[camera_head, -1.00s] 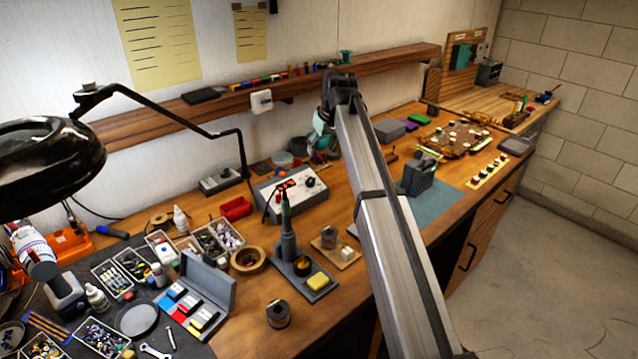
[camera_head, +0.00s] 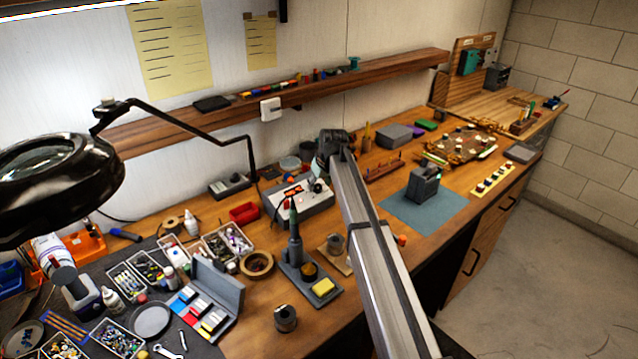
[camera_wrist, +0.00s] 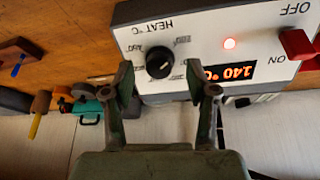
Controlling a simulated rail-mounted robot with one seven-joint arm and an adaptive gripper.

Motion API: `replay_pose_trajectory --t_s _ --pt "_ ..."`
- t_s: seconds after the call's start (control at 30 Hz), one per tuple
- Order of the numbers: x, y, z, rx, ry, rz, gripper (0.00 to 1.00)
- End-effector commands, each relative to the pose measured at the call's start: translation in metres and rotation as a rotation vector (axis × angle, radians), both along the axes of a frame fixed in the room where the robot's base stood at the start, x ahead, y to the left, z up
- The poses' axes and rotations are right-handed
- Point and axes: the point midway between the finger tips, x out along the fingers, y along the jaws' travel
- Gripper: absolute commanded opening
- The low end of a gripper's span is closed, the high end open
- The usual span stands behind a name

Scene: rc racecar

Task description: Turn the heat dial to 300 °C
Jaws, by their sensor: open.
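The heat dial (camera_wrist: 160,63) is a round black knob with a pale pointer mark, on the white face of the soldering station. In the wrist view the station appears upside down, and its lit display (camera_wrist: 232,73) reads about 140 °C. My gripper (camera_wrist: 168,80) is open, with one fingertip on either side of the dial in the picture. I cannot tell whether the fingertips reach around the knob or stop short of it. In the head view the station (camera_head: 302,208) stands at the back of the bench, and my arm's end hides most of the gripper.
The soldering iron stand (camera_head: 297,262) is in front of the station. A red tray (camera_head: 244,212) is left of it. The wooden shelf (camera_head: 380,75) runs above the bench.

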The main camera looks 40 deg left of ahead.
Motion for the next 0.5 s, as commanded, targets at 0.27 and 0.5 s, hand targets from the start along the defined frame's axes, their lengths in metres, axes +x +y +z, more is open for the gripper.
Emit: replay_pose_trajectory --t_s 0.27,0.5 --pt "0.003 0.005 -0.015 0.000 0.000 0.000 0.57" --pt "0.003 0.006 -0.015 0.001 0.000 0.000 0.57"
